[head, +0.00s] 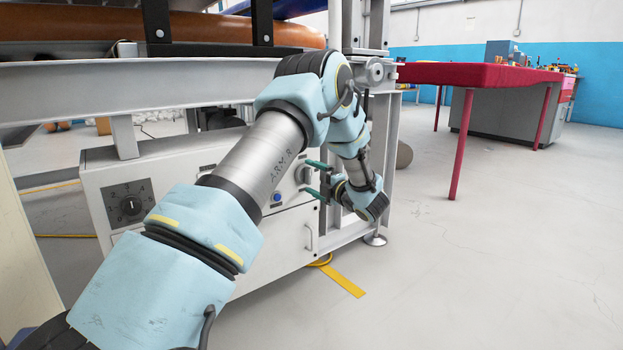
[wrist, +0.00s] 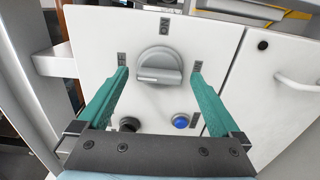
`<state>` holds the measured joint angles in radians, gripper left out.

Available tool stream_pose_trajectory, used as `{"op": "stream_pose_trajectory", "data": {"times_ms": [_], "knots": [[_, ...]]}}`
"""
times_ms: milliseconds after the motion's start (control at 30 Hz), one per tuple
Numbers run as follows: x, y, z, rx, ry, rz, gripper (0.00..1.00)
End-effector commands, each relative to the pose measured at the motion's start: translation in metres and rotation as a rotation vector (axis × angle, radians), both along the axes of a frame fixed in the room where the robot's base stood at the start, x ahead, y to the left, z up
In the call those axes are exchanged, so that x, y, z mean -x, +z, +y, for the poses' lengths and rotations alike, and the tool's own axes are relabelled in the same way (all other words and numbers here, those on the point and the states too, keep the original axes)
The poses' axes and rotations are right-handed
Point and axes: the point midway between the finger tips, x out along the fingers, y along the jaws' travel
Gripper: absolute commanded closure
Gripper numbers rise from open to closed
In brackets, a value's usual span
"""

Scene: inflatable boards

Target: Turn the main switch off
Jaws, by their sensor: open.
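A grey rotary knob (wrist: 159,64), apparently the main switch, sits on the white panel (wrist: 98,32) in the wrist view. Its raised grip bar lies roughly crosswise in that view. In the head view the knob (head: 301,174) is partly visible at the cabinet's right side. My gripper (wrist: 160,73) is open, with one teal finger on each side of the knob and a visible gap to it on both sides. In the head view my gripper (head: 309,178) points at the panel. Fingertip depth is unclear.
A blue button (wrist: 181,121) and a dark round fitting (wrist: 130,124) sit below the knob. A numbered dial (head: 131,205) is on the cabinet's left part. A door handle (wrist: 298,84) is to the right. A red table (head: 480,76) stands behind; the right floor is clear.

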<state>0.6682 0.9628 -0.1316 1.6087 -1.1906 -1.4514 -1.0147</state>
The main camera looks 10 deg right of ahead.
Motion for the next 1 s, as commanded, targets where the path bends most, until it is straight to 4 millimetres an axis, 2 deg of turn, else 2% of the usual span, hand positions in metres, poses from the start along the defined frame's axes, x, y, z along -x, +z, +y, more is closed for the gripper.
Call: {"op": "stream_pose_trajectory", "data": {"times_ms": [300,500,700,1000], "knots": [[0.053,0.003,-0.027,-0.002,-0.005,0.003,0.0],[0.082,0.002,-0.04,-0.001,-0.004,0.003,0.0],[0.092,0.0,-0.044,0.0,-0.002,0.001,0.0],[0.093,-0.001,-0.044,0.0,-0.002,0.001,0.0]]}}
